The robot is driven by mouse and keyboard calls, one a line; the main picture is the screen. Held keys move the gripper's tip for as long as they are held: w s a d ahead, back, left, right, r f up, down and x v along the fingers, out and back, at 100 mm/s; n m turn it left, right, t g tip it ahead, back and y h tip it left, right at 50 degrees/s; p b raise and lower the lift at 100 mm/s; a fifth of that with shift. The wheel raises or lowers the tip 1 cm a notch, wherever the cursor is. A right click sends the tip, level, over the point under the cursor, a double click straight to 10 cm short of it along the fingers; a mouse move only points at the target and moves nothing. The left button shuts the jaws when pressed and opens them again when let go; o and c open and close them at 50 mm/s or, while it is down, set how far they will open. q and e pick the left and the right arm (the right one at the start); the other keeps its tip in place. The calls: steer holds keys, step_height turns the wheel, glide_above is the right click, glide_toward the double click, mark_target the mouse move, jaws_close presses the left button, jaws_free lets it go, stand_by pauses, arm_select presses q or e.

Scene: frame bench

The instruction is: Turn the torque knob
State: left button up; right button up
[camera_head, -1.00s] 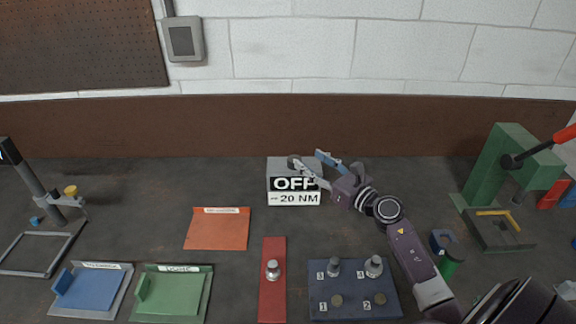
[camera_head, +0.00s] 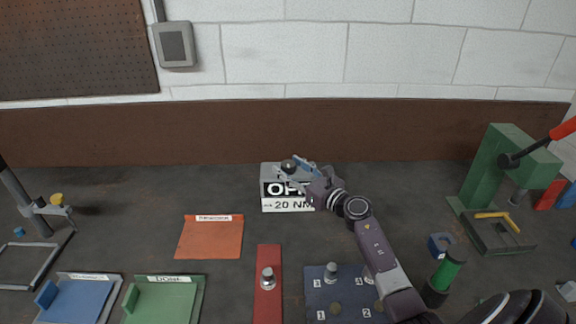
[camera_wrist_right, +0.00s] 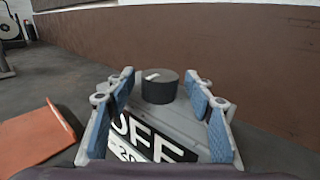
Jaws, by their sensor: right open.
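The torque knob (camera_wrist_right: 159,87) is a dark round knob with a light mark on its top. It sits on top of a grey box (camera_head: 288,204) whose front reads "OFF" and "20 NM". In the head view the knob (camera_head: 288,166) shows at the top of the box, beside my right gripper (camera_head: 296,167). In the right wrist view my right gripper (camera_wrist_right: 164,92) is open, with one blue-padded finger on each side of the knob and a gap on both sides. My left gripper is not in view.
An orange mat (camera_head: 209,238) lies left of the box. A red strip (camera_head: 267,300) and a dark numbered plate (camera_head: 318,294) with metal fittings lie in front. A green press (camera_head: 487,170) stands at the right. Blue and green trays lie front left.

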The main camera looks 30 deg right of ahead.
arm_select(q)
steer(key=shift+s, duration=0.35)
arm_select(e)
steer(key=shift+w, duration=0.3)
steer(key=shift+c, duration=0.5)
